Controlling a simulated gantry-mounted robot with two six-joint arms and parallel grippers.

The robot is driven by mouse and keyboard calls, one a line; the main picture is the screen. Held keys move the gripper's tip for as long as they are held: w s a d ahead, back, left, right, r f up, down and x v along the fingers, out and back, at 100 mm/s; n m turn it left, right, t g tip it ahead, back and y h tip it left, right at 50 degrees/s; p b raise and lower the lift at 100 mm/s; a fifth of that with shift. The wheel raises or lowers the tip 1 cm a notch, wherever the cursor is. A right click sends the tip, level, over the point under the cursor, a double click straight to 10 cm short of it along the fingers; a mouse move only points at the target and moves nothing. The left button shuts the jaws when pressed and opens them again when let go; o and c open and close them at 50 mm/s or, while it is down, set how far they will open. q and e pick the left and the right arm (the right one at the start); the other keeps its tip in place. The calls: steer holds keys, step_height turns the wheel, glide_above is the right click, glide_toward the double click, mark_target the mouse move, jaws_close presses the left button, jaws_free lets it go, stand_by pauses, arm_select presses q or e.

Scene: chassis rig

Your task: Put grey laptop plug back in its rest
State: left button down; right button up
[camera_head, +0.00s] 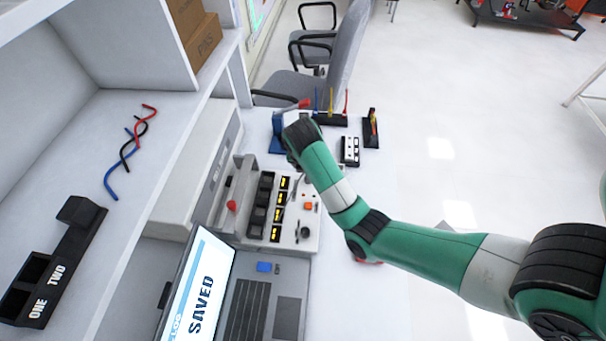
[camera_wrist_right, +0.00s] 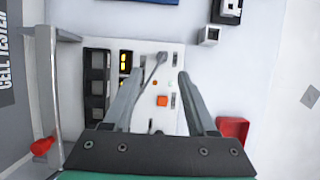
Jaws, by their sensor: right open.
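I cannot pick out the grey laptop plug or its rest with certainty. A small pale grey block with a dark opening (camera_wrist_right: 210,36) stands beyond the panel in the right wrist view. The open laptop (camera_head: 255,300), its screen reading SAVED, is at the bottom of the head view. My right gripper (camera_wrist_right: 160,78) is open and empty over the tester panel (camera_wrist_right: 172,118), its fingers apart around a grey lever (camera_wrist_right: 152,70) in the picture; contact is not visible. My left gripper is in neither view.
A blue stand (camera_head: 277,132), a black-and-white block (camera_head: 350,150) and a black holder (camera_head: 371,128) stand at the back. Bare tabletop (camera_head: 375,195) shows right.

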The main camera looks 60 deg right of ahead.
arm_select(q)
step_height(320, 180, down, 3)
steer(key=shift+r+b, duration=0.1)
steer(key=shift+b, duration=0.6)
arm_select(e)
steer(key=x, duration=0.5)
steer(key=shift+d, duration=0.1)
steer(key=b+x, duration=0.2)
steer(key=x, duration=0.1)
steer(key=b+x, duration=0.1)
steer(key=x, duration=0.1)
steer(key=shift+s, duration=0.25)
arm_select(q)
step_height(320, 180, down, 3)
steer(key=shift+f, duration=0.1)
arm_select(e)
steer(key=shift+r, duration=0.1)
jaws_close()
